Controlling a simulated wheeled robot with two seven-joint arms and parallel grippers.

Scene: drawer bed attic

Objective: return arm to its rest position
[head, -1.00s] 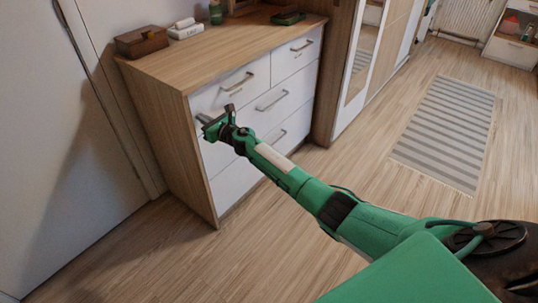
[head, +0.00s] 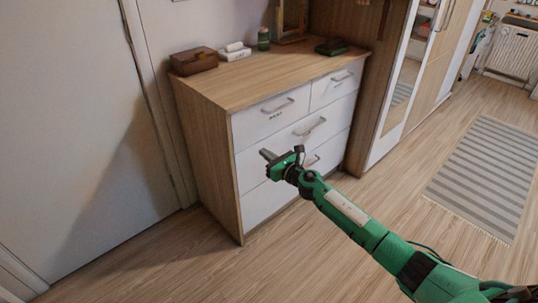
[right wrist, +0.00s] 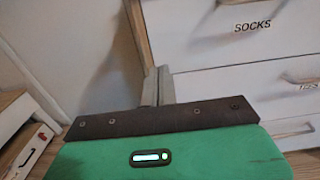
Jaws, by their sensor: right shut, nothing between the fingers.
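My right gripper (head: 268,155) is shut and empty in front of the dresser in the head view. Its green arm comes in from the lower right. In the right wrist view the two grey fingers (right wrist: 157,87) are together, with the dresser front beyond them. The wooden dresser (head: 212,150) has white drawers, all of which look closed. Part of its lower front is hidden behind my gripper and arm. My left gripper is in neither view.
On the dresser top are a brown box (head: 194,60), white items (head: 235,52), a green jar (head: 263,39) and a dark green tray (head: 331,47). A mirrored wardrobe (head: 405,75) stands to the right. A striped rug (head: 485,175) lies on open floor.

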